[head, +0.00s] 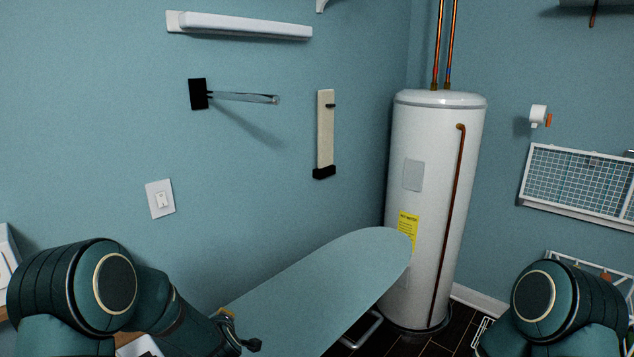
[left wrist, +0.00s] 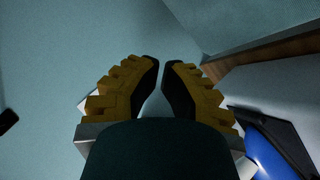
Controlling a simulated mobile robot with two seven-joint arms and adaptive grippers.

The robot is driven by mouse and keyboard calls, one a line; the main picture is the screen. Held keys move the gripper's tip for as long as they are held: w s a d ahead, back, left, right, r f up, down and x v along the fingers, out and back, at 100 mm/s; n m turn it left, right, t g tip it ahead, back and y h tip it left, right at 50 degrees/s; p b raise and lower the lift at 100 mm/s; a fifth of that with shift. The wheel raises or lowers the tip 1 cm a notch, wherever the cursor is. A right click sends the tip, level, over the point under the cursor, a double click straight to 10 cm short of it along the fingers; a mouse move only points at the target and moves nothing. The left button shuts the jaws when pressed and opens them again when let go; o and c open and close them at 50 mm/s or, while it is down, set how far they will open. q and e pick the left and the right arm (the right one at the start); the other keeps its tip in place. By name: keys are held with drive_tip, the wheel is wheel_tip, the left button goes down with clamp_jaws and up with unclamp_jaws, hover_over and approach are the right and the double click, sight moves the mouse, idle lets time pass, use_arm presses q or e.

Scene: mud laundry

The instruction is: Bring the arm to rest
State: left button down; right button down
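My left arm (head: 104,285) comes in from the lower left in the head view, bent at the elbow. Its left gripper (head: 240,334) is low in the picture, at the near left edge of the blue ironing board, partly cut off by the frame. In the left wrist view the two yellow fingers with black pads (left wrist: 161,66) lean toward each other. A narrow gap shows between the tips, and nothing is held. My right arm (head: 545,305) shows only as an elbow at the lower right; its gripper is out of view.
The ironing board (head: 325,285) stretches toward the white water heater (head: 430,200) in the corner. A white wire rack (head: 580,180) hangs on the right wall. A light switch (head: 160,199) is on the left wall. A blue object (left wrist: 268,155) shows lower right in the wrist view.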

use_arm(q)
drive_tip(key=s+d+f+m+g+h, duration=0.1)
drive_tip(key=s+d+f+m, duration=0.1)
drive_tip(key=s+f, duration=0.2)
drive_tip(key=s+d+f+m+g+h, duration=0.1)
drive_tip(key=s+d+f+m+h, duration=0.1)
drive_tip(key=s+d+f, duration=0.1)
drive_tip(key=s+d+f+m+g+h, duration=0.1)
drive_tip(key=s+d+f+m+g, duration=0.1)
drive_tip(key=s+f, duration=0.2)
drive_tip(key=shift+s+d+f+h, duration=0.1)
drive_tip(key=shift+s+f+h, duration=0.1)
drive_tip(key=shift+s, duration=0.35)
drive_tip(key=shift+s+d+f+h, duration=0.1)
drive_tip(key=shift+s+h, duration=0.1)
drive_tip(key=shift+s, duration=0.35)
drive_tip(key=s+d+f+m+g+h, duration=0.2)
drive_tip(key=s+d+m+g, duration=0.1)
drive_tip(key=s, duration=0.6)
drive_tip(key=s+d+f+m+g+h, duration=0.1)
drive_tip(key=s+d+f+m+g, duration=0.2)
drive_tip(key=s, duration=0.6)
drive_tip(key=shift+t, duration=0.4)
drive_tip(key=b+x, duration=0.5)
drive_tip(key=shift+a, duration=0.3)
drive_tip(key=shift+f, duration=0.1)
